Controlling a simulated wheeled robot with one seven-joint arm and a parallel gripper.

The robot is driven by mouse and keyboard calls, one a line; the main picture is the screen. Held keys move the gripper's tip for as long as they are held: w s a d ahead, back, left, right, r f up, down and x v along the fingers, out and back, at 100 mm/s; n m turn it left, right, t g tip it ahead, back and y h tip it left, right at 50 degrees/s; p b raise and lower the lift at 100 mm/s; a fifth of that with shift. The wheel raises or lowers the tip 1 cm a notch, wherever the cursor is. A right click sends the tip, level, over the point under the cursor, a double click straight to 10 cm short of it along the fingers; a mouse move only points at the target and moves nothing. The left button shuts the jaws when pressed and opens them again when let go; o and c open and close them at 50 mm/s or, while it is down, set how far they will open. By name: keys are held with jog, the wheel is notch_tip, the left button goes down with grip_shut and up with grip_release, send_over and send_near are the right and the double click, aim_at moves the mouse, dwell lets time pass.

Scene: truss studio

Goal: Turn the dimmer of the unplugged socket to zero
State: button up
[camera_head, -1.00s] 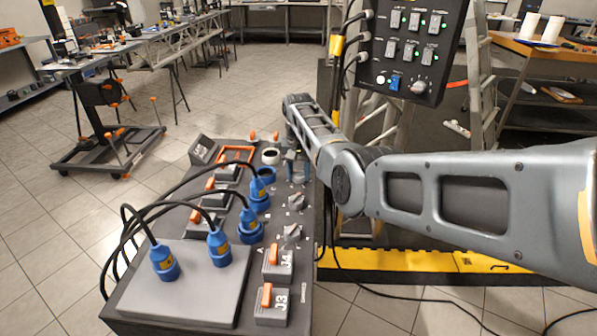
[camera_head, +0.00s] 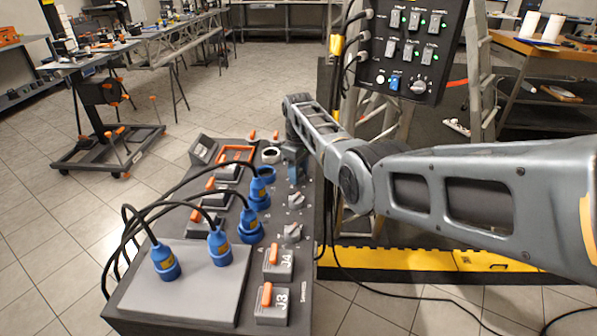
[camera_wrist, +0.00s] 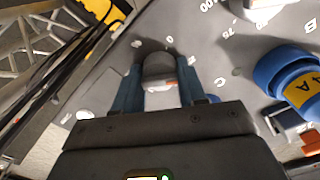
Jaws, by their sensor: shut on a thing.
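My gripper (camera_head: 294,172) reaches down over the right side of a dark sloped panel (camera_head: 135,312) in the head view. In the wrist view its two blue fingers (camera_wrist: 158,90) are shut on a grey dimmer knob (camera_wrist: 158,66), one on each side. Scale marks, including a 0, are printed around the knob. In the head view the gripper hides this knob. Two more dimmer knobs (camera_head: 296,201) (camera_head: 292,233) stand nearer on the panel.
Several blue plugs (camera_head: 219,248) with black cables stand left of the knobs. In the wrist view a blue plug (camera_wrist: 285,72) is close right of the gripper. Orange-levered switch boxes J4 (camera_head: 278,265) and J3 (camera_head: 272,305) are at the near end. A black control box (camera_head: 412,50) stands behind.

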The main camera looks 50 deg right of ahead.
jog(key=n, duration=1.2)
jog(key=shift+n, duration=0.3)
dwell(0.4)
jog(key=o, duration=1)
jog(key=shift+o, duration=0.2)
jog(key=shift+r, duration=3.9)
